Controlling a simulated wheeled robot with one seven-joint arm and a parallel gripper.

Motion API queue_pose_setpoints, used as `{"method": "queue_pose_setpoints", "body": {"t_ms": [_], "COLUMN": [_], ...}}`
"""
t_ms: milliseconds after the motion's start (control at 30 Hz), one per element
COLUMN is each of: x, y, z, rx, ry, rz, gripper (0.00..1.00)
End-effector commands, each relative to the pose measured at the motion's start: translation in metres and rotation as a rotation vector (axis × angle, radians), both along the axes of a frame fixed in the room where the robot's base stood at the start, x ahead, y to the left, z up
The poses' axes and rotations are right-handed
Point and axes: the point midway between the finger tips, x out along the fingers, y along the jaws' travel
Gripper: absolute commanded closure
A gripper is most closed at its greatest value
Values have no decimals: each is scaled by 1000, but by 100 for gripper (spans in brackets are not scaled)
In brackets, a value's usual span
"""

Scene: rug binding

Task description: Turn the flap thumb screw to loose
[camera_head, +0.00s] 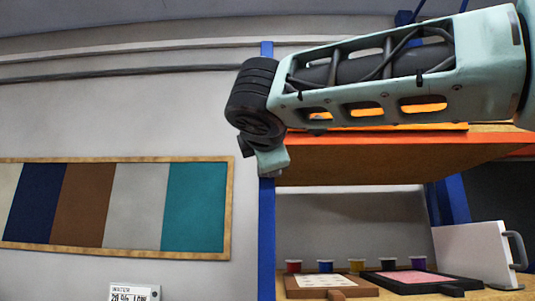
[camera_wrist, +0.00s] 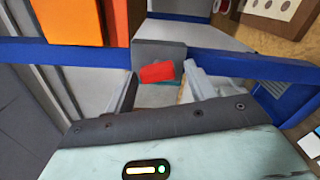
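In the wrist view my gripper (camera_wrist: 160,88) shows two pale grey fingers spread apart, with a gap between them. Beyond the gap is a small red piece (camera_wrist: 157,72) on a dark grey block (camera_wrist: 153,52) by a blue beam. It does not appear gripped; I cannot tell whether it is the thumb screw. No flap or thumb screw can be made out for certain in either view. In the head view my arm reaches in from the upper right and its end is in front of the blue post; the fingers cannot be made out there.
A blue post (camera_head: 267,230) carries an orange-edged shelf (camera_head: 380,160) under my arm. Below are several small cups, two framed trays (camera_head: 330,294) and a white panel (camera_head: 470,255) with a handle. A swatch board (camera_head: 226,210) hangs on the left wall above a small display (camera_head: 134,292).

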Motion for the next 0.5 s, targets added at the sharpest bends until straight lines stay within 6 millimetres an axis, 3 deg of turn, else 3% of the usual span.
{"method": "queue_pose_setpoints", "body": {"t_ms": [333,500], "x": [-3,-23], "y": [0,1], "z": [1,-1], "rx": [2,3], "ry": [-3,-4], "rz": [1,4], "gripper": [42,42]}}
